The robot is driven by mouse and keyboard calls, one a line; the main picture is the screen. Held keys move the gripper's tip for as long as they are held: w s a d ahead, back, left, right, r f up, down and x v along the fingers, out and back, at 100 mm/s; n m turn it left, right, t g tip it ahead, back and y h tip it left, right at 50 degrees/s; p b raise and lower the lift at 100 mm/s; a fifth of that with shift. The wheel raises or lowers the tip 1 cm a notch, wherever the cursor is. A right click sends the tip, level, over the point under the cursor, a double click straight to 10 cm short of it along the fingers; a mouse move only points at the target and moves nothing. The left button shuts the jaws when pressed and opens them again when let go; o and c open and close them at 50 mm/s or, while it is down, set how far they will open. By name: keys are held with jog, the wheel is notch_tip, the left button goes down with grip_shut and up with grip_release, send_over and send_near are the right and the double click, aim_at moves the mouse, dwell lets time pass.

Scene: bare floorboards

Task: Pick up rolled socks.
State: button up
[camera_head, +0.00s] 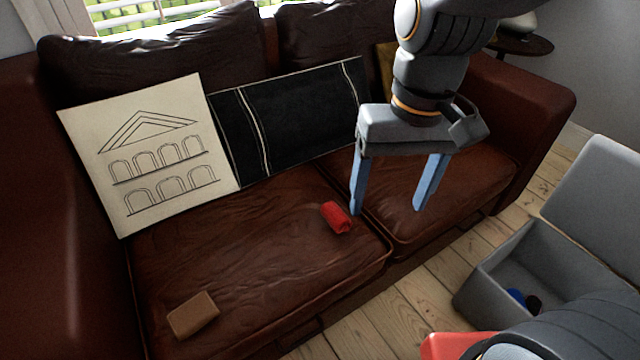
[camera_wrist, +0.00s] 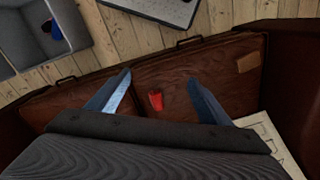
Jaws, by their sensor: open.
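The rolled socks look like a small red roll (camera_head: 336,217) lying on the brown leather sofa seat (camera_head: 260,260), near the seam between the two cushions. My gripper (camera_head: 388,210) hangs over the sofa, open and empty, with its two blue fingers pointing down. In the head view the red roll lies just left of the left finger. In the wrist view the red roll (camera_wrist: 155,99) shows between the two spread fingers (camera_wrist: 158,82), below them on the seat and apart from both. Nothing hides the roll.
A brown block (camera_head: 193,315) lies at the front left of the seat. A grey open box (camera_head: 500,275) with blue and black items stands on the floorboards at right.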

jog(key=shift+o, duration=1.4)
jog(key=w+a+f+m, duration=0.2)
jog(key=w+f+m, duration=0.1)
jog(key=w, duration=0.3)
jog(key=w+a+f+m+p, duration=0.1)
jog(key=w+a+f+m, duration=0.1)
jog(key=w, duration=0.4)
notch_tip(320, 180, down, 2)
jog(key=shift+m+p, duration=0.3)
jog(key=shift+m, duration=0.4)
jog(key=m+p, duration=0.2)
jog(key=m, duration=0.5)
send_over(335, 210)
jog(key=shift+h, duration=0.3)
jog(key=f, duration=1.3)
jog(key=shift+s+d+f, duration=0.2)
jog(key=shift+s+f, duration=0.05)
jog(key=shift+f, duration=0.15)
jog(key=f+b, duration=0.1)
jog(key=f, duration=0.7)
jog(key=shift+w+a+b, duration=0.15)
jog(key=shift+a+b, duration=0.05)
jog(key=shift+b, duration=0.15)
jog(key=shift+c, duration=0.4)
jog(key=c, duration=1.1)
